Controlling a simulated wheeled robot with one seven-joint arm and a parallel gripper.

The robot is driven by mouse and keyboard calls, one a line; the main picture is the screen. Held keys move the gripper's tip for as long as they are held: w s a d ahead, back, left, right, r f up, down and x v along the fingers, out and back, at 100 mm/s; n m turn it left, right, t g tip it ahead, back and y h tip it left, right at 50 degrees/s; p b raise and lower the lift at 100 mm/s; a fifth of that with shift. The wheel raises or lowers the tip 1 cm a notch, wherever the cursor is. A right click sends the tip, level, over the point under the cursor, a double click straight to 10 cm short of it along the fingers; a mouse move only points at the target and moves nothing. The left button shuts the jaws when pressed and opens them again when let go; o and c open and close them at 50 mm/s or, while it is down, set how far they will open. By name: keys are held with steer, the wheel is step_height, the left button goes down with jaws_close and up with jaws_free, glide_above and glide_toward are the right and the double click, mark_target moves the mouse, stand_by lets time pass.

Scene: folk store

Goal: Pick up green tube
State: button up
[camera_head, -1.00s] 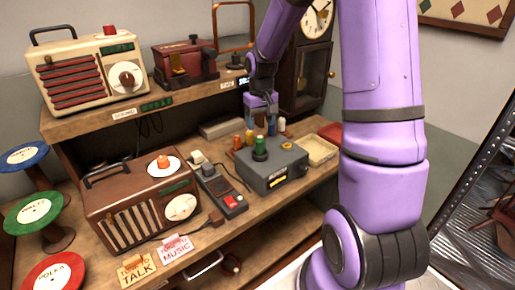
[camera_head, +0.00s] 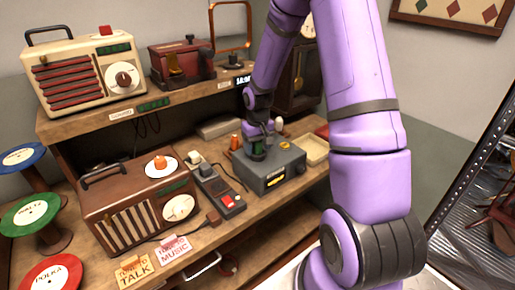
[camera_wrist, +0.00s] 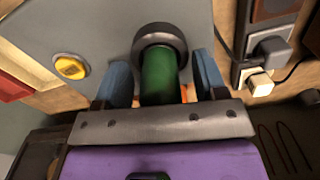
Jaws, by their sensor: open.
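The green tube (camera_wrist: 160,75) stands upright in a dark round socket on top of a grey box (camera_head: 268,176). In the wrist view my gripper (camera_wrist: 162,75) has its two blue fingers on either side of the tube, with a gap showing at each side. The gripper is open and its fingers are around the tube. In the head view my gripper (camera_head: 256,140) is over the tube from above and hides most of it.
A yellow button (camera_wrist: 70,67) is on the same box. A device with a red button (camera_head: 227,201) and a brown radio (camera_head: 127,187) stand to the left. A shallow tray (camera_head: 314,149) is at the right. An orange piece (camera_head: 235,141) stands behind the box.

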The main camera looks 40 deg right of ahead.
steer(key=c, duration=0.8)
